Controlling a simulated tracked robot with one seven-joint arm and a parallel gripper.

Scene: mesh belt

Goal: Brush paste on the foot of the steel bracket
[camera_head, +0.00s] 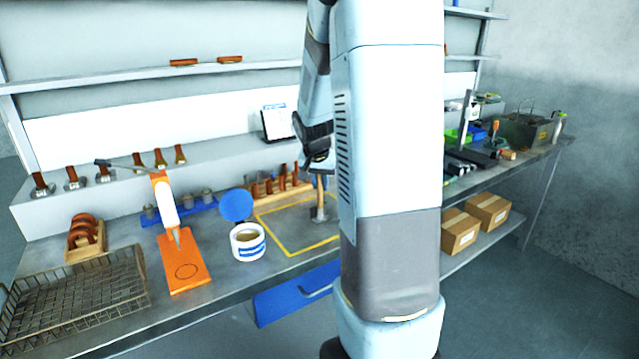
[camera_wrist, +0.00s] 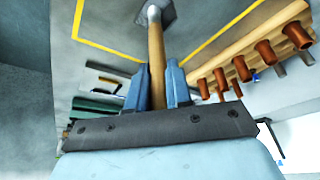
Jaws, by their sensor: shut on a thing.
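My gripper (camera_head: 318,160) points down over the bench; its fingers also show in the wrist view (camera_wrist: 157,85). It is shut on the wooden handle (camera_wrist: 156,55) of an upright tool, which shows below the fingers in the head view (camera_head: 320,188). A grey steel piece (camera_head: 319,213) is at the handle's lower end, inside the yellow outline; it also shows in the wrist view (camera_wrist: 156,13). I cannot tell whether it is the bracket's foot or the tool's own end, nor whether they touch. An open white tub (camera_head: 247,253) with blue bands holds a tan paste.
A blue round lid (camera_head: 236,204) is behind the tub. A wooden rack (camera_head: 262,197) of brown pieces stands behind the yellow outline (camera_head: 290,252). Left are an orange stand (camera_head: 185,275) and a wire basket (camera_head: 130,270). Brown-topped pieces (camera_head: 72,177) line the ledge. My arm hides the bench's middle.

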